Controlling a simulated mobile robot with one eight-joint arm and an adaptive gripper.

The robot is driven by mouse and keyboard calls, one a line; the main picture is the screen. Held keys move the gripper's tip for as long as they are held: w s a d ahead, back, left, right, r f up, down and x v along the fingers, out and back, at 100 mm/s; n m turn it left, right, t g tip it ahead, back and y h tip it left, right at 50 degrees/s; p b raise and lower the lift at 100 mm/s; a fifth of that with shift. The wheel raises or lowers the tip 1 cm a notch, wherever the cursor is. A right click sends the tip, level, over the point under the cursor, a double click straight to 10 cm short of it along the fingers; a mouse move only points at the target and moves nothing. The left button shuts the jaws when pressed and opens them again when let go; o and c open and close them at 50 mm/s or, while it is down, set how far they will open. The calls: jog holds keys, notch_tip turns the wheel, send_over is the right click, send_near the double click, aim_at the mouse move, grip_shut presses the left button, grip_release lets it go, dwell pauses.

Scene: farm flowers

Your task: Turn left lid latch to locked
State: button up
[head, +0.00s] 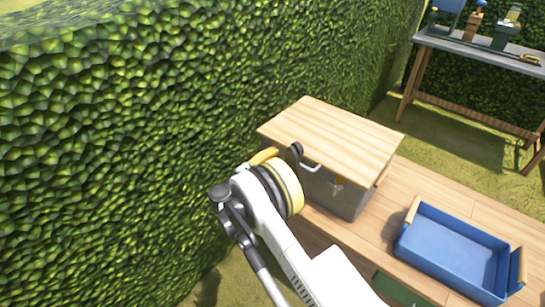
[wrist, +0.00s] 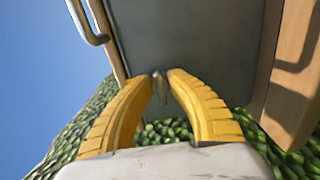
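A grey box (head: 323,190) with a wooden lid (head: 335,138) stands on a wooden bench. A small brass latch (head: 338,186) shows on the right of its front. My gripper (wrist: 160,78) is at the left part of the front face, just under the lid edge. Its yellow fingers are drawn in, with a small metal latch (wrist: 161,92), the left lid latch, between their tips. They appear to touch it on both sides. Its exact turn is hard to read. In the head view my arm hides this latch.
A bent metal handle (wrist: 88,25) is close beside my fingers, and also shows in the head view (head: 308,164). A tall hedge (head: 130,130) runs behind and left. A blue tray (head: 455,250) sits on the bench (head: 415,185) at right. A tool table (head: 480,55) stands farther back.

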jog(key=o, duration=0.3)
jog(key=v, duration=1.2)
